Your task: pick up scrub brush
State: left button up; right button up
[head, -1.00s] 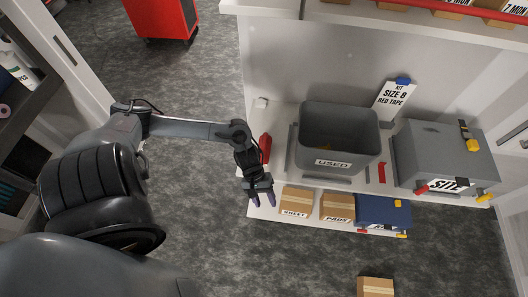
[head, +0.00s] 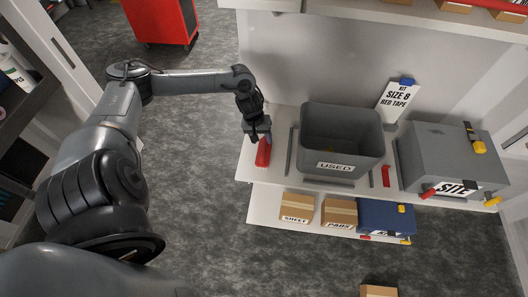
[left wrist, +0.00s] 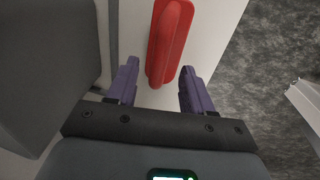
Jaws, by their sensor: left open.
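The scrub brush (head: 263,153) is red and lies on the white upper shelf near its left end, left of the grey USED bin. In the left wrist view the red brush (left wrist: 169,40) has a raised handle along its top, and its near end lies between and just ahead of the two purple fingertips. My left gripper (head: 258,138) is at the brush's far end in the head view, and hides part of it. In the left wrist view the left gripper (left wrist: 160,82) is open and empty, with a finger on each side of the brush line. My right gripper is not in view.
The grey USED bin (head: 342,131) stands right of the brush; its wall also shows in the left wrist view (left wrist: 50,60). A grey SITE case (head: 450,150) is farther right. Boxes (head: 297,206) sit on the lower shelf. Open floor (head: 205,170) lies left.

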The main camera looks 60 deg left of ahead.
aim_at(264, 144)
pick_arm(q)
jog(key=shift+w+d+f, duration=0.1)
jog(key=shift+w+f, duration=0.05)
jog(key=shift+f, duration=0.75)
jog(key=shift+w+d+f, duration=0.1)
jog(key=shift+w+f, duration=0.05)
jog(key=shift+f, duration=0.7)
jog(key=shift+w+d+f, duration=0.1)
jog(key=shift+w+f, duration=0.05)
jog(key=shift+f, duration=0.75)
jog(key=shift+c, duration=0.3)
grip_shut()
